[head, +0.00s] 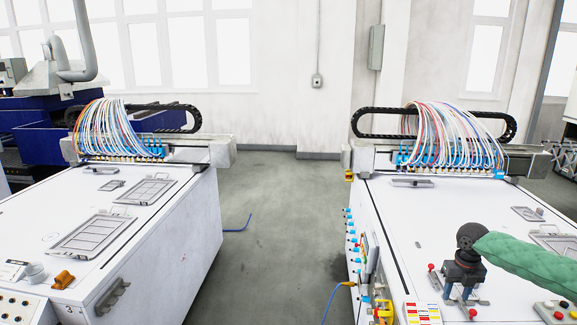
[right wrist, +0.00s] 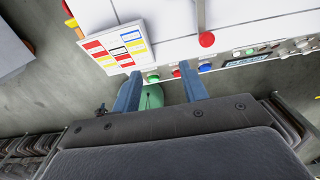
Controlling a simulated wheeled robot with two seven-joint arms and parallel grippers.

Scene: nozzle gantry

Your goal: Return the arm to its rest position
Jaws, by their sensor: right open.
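My right gripper (head: 458,296) is at the lower right of the head view, at the end of my green-sleeved arm, above the front part of the right white machine (head: 415,215). In the right wrist view its two blue fingers (right wrist: 160,72) stand well apart with nothing held between them. They point toward the machine's front edge and its control buttons (right wrist: 205,68). Whether the fingertips touch anything I cannot tell. My left arm and gripper are in neither view.
A colored label plate (right wrist: 116,46) lies left of the fingers; a red knob (right wrist: 207,39) stands ahead. Cable bundles (head: 455,135) arch over the gantry. A blue hose (head: 331,300) lies on the floor.

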